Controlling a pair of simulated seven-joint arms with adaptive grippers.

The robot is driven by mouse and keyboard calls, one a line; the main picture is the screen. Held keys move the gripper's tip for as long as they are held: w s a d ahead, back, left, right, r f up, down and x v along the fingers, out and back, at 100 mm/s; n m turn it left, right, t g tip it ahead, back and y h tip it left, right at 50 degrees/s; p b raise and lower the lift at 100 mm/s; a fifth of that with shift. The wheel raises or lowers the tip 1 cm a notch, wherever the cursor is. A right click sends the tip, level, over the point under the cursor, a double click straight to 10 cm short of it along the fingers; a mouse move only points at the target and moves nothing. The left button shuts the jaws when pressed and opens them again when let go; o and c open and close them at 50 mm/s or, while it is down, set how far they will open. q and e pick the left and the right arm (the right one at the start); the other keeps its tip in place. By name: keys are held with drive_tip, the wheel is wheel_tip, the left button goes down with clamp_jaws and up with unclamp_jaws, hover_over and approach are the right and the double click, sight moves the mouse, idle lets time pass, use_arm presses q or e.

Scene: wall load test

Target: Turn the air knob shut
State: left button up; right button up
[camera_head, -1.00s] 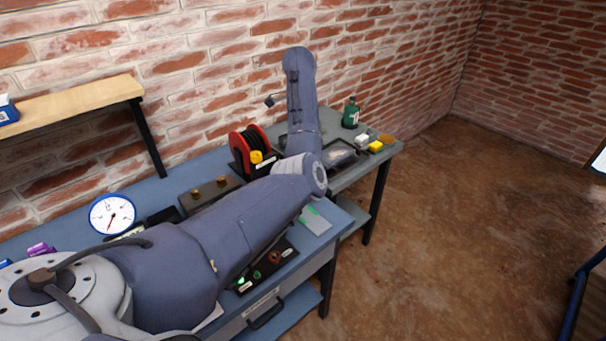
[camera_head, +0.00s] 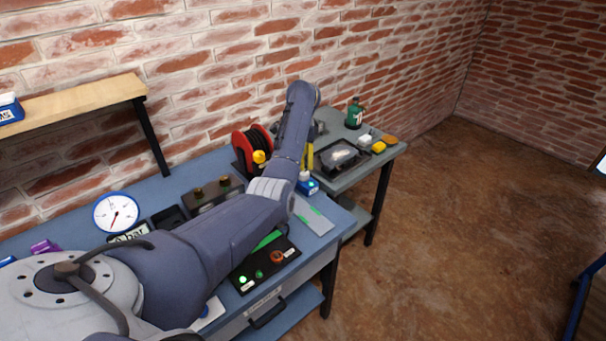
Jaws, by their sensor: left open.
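A black control panel (camera_head: 265,262) lies at the bench's front edge, with a lit green lamp, a green button and an orange-red knob (camera_head: 277,257). Two brass knobs (camera_head: 197,193) stand on a dark block behind it. I cannot tell which of these is the air knob. A round white gauge (camera_head: 116,212) with a blue rim and a red needle stands to the left, above a "bar" label. My left arm reaches across the bench. My left gripper (camera_head: 319,128) is mostly hidden behind my arm near the wall, open, away from the panel and the knobs. My right gripper is out of view.
A red hose reel (camera_head: 252,146) stands by the wall. A blue item (camera_head: 307,186) and a grey plate (camera_head: 313,216) lie right of my arm. A grey side table (camera_head: 352,177) holds a black tray, a green bottle and small blocks. A wooden shelf (camera_head: 70,103) hangs at upper left.

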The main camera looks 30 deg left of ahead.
sight(303, 172)
use_arm(q)
drive_tip(key=shift+w+f, duration=0.1)
drive_tip(key=shift+f, duration=3.35)
